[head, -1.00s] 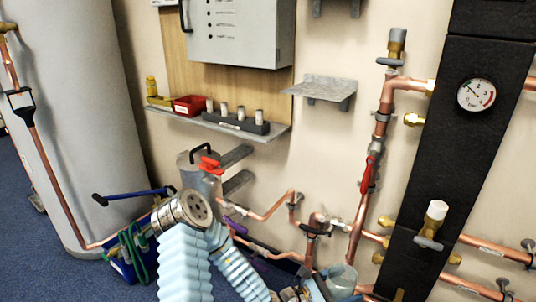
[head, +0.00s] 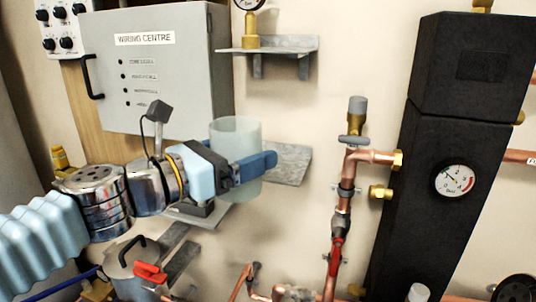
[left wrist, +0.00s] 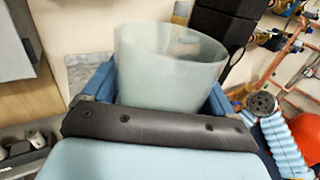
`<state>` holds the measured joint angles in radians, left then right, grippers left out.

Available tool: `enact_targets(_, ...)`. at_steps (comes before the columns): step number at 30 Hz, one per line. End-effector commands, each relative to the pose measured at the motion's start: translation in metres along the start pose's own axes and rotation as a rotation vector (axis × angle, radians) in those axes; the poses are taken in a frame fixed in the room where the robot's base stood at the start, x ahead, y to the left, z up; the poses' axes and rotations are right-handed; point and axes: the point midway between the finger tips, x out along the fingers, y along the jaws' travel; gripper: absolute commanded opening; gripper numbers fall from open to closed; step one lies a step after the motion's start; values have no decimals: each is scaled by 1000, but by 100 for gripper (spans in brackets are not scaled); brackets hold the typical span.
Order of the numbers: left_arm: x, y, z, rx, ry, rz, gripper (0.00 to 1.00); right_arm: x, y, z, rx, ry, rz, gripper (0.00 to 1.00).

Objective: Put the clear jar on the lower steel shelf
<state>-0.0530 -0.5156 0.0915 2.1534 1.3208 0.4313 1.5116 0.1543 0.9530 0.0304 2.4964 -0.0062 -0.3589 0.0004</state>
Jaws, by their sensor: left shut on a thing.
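The clear jar (head: 236,132) is a pale, see-through cylinder, upright and held in the air in front of the wall. My left gripper (head: 243,170) is shut on it, with one blue finger across its near side. In the left wrist view the jar (left wrist: 168,70) stands between both blue fingers. The lower steel shelf (head: 290,165) is a bare grey plate on the wall, behind and right of the jar and partly hidden by it. I cannot tell the gap between jar and shelf. My right gripper is not in view.
The upper steel shelf (head: 300,45) holds a brass gauge above the jar. The wiring centre box (head: 150,70) is on the left. Copper pipe with a red valve handle (head: 336,245) and a black manifold casing (head: 435,180) stand to the right. Bare wall lies between.

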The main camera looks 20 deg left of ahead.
Motion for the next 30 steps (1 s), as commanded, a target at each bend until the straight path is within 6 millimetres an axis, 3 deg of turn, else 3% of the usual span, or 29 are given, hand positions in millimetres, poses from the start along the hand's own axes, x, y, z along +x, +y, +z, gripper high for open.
enact_targets(4, -12, -2, 21, 1, -1, 20, 36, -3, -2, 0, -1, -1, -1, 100)
enact_targets(7, -4, 3, 23, -4, 3, 20, 36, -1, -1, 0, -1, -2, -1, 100)
enact_targets(21, 113, 72, 23, -5, 4, 18, 36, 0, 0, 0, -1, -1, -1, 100)
enact_targets(28, 155, 98, 23, -5, 4, 18, 36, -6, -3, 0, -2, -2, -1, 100)
enact_targets(30, 154, 98, 12, -5, 5, 18, 36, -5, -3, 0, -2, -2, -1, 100)
